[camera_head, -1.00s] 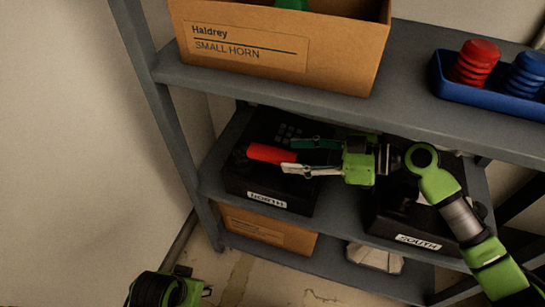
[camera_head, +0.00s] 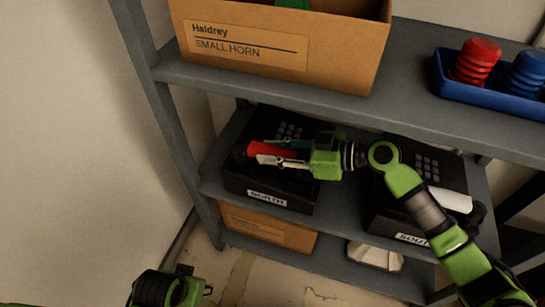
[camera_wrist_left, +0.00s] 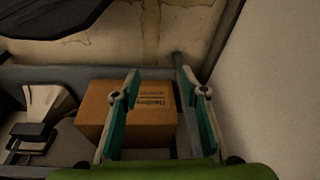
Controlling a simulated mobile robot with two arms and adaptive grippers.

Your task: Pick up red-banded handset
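The red-banded handset (camera_head: 270,149) lies on the black phone labelled NORTH (camera_head: 245,185), on the middle shelf. My right gripper (camera_head: 264,151) has come in from the right. Its pale finger is along the near side of the red part and its green-padded finger along the far side. Whether the fingers press on the handset cannot be told. The rest of the handset is hidden by the gripper. My left gripper is low at the left in the head view; in the left wrist view it (camera_wrist_left: 165,82) is open and empty, fingers apart, above a cardboard box.
A second phone labelled SOUTH (camera_head: 412,236) with a white-banded handset (camera_head: 450,199) stands to the right. The upper shelf holds a cardboard box (camera_head: 335,62) and a blue tray (camera_head: 490,98). A cardboard box (camera_head: 265,230) sits on the bottom shelf. The wall is at left.

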